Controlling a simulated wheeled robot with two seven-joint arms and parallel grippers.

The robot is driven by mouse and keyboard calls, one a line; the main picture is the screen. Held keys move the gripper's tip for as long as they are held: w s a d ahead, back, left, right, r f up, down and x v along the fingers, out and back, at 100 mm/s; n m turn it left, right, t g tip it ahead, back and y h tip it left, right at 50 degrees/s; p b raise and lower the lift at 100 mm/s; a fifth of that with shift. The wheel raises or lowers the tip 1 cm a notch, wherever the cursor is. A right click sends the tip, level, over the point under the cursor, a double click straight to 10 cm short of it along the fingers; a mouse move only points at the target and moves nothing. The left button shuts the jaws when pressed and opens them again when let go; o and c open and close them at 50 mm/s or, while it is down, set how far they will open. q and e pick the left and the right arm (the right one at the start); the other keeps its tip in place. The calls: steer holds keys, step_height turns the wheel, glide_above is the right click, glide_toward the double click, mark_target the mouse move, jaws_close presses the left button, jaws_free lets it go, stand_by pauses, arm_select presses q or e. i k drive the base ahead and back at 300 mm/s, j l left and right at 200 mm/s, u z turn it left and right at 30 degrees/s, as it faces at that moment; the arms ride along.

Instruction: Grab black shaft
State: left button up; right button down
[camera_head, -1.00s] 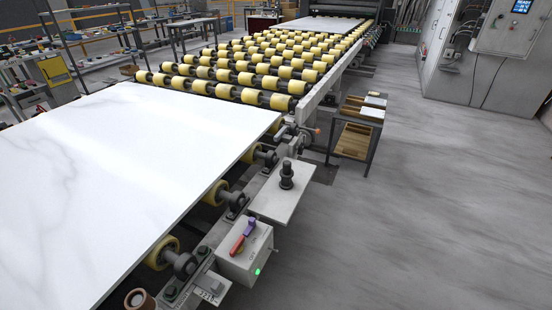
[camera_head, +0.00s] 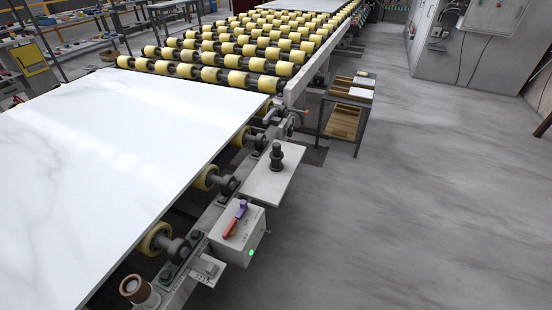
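A black shaft (camera_head: 276,157) stands upright on a light grey metal plate (camera_head: 258,185) at the side of the roller conveyor, near the middle of the head view. It has a wider collar low down and a narrower top. Nothing touches it from above. Neither of my grippers shows in the head view.
A white marble slab (camera_head: 120,130) lies on the conveyor's yellow rollers (camera_head: 235,78). A grey control box (camera_head: 238,238) with a red and purple handle stands in front of the plate. A small table (camera_head: 345,110) stands behind. The grey floor (camera_head: 420,200) at right is clear.

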mark_target(276, 156)
steer(key=i+l+u, duration=0.15)
steer(key=l, duration=0.25)
steer(key=i+l+u, duration=0.1)
steer(key=i+l, duration=0.2)
steer(key=i+l+u, duration=0.15)
steer(key=l, duration=0.4)
steer(key=i+l+u, duration=0.1)
steer(key=l, duration=0.35)
steer(key=i+l+u, duration=0.15)
steer(key=l, duration=0.3)
steer(key=i+l+u, duration=0.15)
steer(key=l, duration=0.35)
steer(key=i+l+u, duration=0.1)
steer(key=l, duration=0.4)
steer(key=i+l+u, duration=0.15)
steer(key=l, duration=0.35)
